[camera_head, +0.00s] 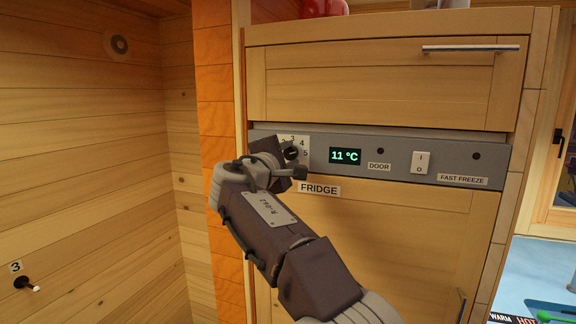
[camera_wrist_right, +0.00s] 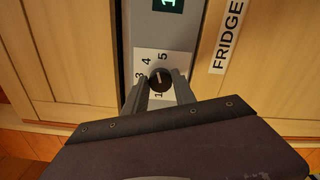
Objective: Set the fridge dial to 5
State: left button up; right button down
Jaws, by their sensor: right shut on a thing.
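The fridge dial (camera_head: 291,153) is a small round black knob on a white plate with numbers, at the left end of the grey control panel. In the right wrist view the dial (camera_wrist_right: 160,79) sits between the two fingers of my right gripper (camera_wrist_right: 160,88), which is shut on it. The numbers 1, 3, 4 and 5 show around it there. A pale mark on the knob runs roughly along the line between 1 and 5; I cannot tell which end points. In the head view my right gripper (camera_head: 287,162) partly covers the plate. My left gripper is not in view.
The panel's display (camera_head: 345,156) reads 11 °C. Right of it are a DOOR light (camera_head: 380,151), a rocker switch (camera_head: 420,162) and a FAST FREEZE light (camera_head: 476,156). A FRIDGE label (camera_head: 319,189) is below. A drawer handle (camera_head: 471,48) is above.

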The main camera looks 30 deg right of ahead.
jog(key=shift+f+m+b, duration=0.15)
jog(key=shift+m+b, duration=0.7)
jog(key=shift+m, duration=1.15)
jog(key=c, duration=1)
grip_release()
jog(key=b+v, duration=0.2)
jog(key=v, duration=0.7)
jog(key=shift+s+b, duration=0.1)
jog(key=shift+b, duration=0.25)
